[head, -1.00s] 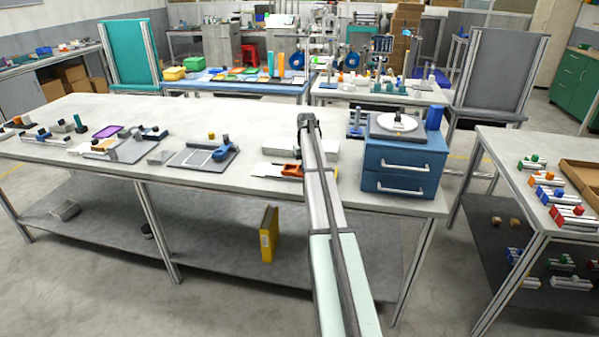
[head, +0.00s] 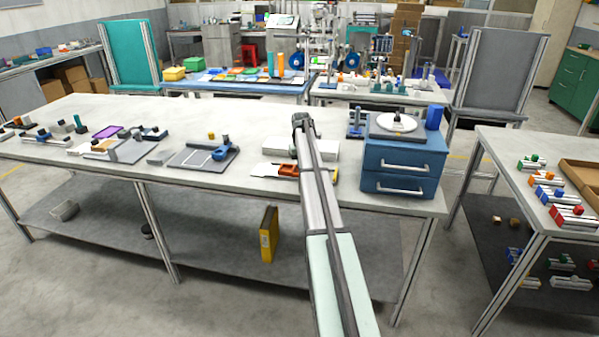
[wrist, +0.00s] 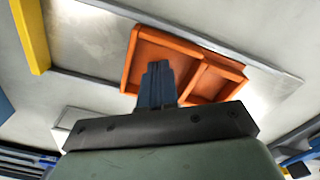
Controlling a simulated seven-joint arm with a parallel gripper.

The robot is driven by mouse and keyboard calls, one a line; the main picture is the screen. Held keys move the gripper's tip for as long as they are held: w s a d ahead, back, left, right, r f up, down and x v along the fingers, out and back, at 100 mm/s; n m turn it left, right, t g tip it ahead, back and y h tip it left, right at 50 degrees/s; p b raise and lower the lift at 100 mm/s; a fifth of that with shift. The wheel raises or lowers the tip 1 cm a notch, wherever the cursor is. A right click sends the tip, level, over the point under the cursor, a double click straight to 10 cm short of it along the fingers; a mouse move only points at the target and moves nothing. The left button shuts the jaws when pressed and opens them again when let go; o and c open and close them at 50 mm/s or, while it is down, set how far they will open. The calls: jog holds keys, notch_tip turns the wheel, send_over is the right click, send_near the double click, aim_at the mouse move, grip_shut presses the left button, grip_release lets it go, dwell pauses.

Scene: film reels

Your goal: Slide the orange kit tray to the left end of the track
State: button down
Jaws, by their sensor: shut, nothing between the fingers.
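The orange kit tray (head: 288,170) lies on a pale track (head: 262,169) on the near side of the main table, just left of my arm. In the wrist view the tray (wrist: 222,82) has two compartments split by a divider. My gripper (wrist: 157,68) is shut, its dark blue fingers held together and empty. The fingertips overlap the tray's larger compartment; I cannot tell whether they touch a wall. In the head view my arm hides the fingers and part of the track. A yellow strip (wrist: 30,35) lies across one track end, right of my arm in the head view.
A blue drawer unit (head: 403,160) stands to the right of the track. A grey board with a blue part (head: 221,152) lies to the left. A pale block (head: 325,149) sits behind the track. Bare table shows between the board and the track.

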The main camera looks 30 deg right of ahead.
aim_at(280, 167)
jog(key=shift+w+a+f, duration=0.3)
jog(key=shift+w+a, duration=0.85)
jog(key=shift+a, duration=0.05)
jog(key=shift+w+a+f, duration=0.35)
jog(key=shift+w+a, duration=0.75)
jog(key=shift+a, duration=0.15)
jog(key=shift+w+a+f, duration=0.3)
jog(key=shift+w+a, duration=0.85)
jog(key=shift+a, duration=0.05)
jog(key=shift+r, duration=0.15)
jog(key=shift+s+d+r, duration=0.1)
jog(key=shift+d+r, duration=0.1)
jog(key=shift+r, duration=0.55)
jog(key=shift+s+d+r, duration=0.1)
jog(key=shift+d+r, duration=0.1)
jog(key=shift+r, duration=0.5)
jog(key=shift+s+d+r, duration=0.1)
jog(key=shift+d+r, duration=0.05)
jog(key=shift+r, duration=0.8)
jog(key=shift+d+r, duration=0.1)
jog(key=shift+r, duration=0.85)
